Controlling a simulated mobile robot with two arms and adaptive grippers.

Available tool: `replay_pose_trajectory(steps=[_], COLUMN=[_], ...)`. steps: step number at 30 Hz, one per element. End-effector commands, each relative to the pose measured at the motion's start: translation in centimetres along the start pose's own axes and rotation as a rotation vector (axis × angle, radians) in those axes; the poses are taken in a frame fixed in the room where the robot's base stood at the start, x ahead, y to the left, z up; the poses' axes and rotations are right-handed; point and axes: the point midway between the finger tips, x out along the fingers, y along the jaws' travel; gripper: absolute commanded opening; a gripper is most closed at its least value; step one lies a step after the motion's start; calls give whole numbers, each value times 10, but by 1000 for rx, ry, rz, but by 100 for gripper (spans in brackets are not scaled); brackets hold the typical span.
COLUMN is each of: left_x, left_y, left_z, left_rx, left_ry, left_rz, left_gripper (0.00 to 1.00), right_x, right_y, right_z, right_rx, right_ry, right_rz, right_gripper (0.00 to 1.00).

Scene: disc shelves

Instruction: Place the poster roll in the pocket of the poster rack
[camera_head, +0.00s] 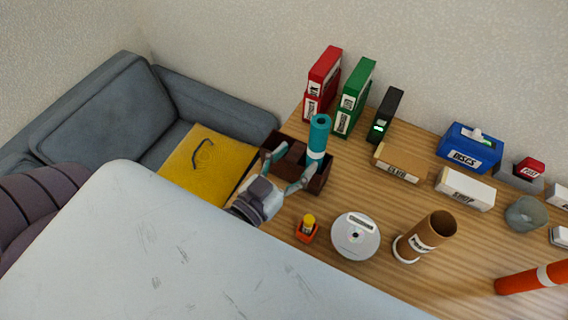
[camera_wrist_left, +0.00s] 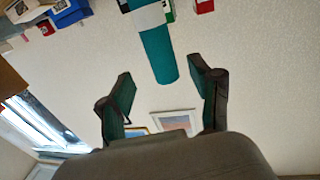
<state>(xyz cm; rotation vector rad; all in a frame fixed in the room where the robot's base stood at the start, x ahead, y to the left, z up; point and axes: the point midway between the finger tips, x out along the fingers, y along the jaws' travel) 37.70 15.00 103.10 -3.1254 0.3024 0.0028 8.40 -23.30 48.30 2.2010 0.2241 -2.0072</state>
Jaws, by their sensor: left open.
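A teal poster roll (camera_head: 319,135) with a white band stands upright at a dark brown box-like rack (camera_head: 318,184) with open compartments, at the table's left end. Its lower end is hidden, so I cannot tell how deep it sits in a pocket. My left gripper (camera_head: 289,168) is open in front of the roll, one finger over the rack's left part and one by its right part. In the left wrist view, the roll (camera_wrist_left: 157,52) shows between and beyond the open fingers (camera_wrist_left: 163,90), apart from both. My right gripper is not in view.
Red (camera_head: 323,82) and green (camera_head: 354,95) binders stand behind the rack. An orange item (camera_head: 307,230), a disc spindle (camera_head: 356,238), a brown tube (camera_head: 430,236) and an orange-red roll (camera_head: 530,279) are to the right. A yellow folder (camera_head: 205,168) lies on the sofa at left.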

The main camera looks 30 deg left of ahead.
Motion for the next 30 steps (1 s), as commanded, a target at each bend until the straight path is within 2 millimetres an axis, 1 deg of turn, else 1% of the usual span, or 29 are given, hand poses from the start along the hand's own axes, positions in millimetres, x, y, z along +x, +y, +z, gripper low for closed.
replay_pose_trajectory(steps=[1, 3, 6, 9, 30], left_x=[-10, -20, -30, -35, -36], left_y=[0, 0, 0, 0, 0], left_z=[3, 3, 1, 0, -1], left_rx=[0, 1, 1, 1, 1], left_ry=[-4, -3, -1, 0, 1], left_rz=[1, 1, 0, 0, 0], left_gripper=[64, 64, 64, 64, 64], right_x=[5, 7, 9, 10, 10], right_y=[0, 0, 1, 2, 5], right_z=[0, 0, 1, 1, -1], right_rx=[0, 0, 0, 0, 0], right_ry=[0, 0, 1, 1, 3], right_rz=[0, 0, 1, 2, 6], right_gripper=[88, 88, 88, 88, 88])
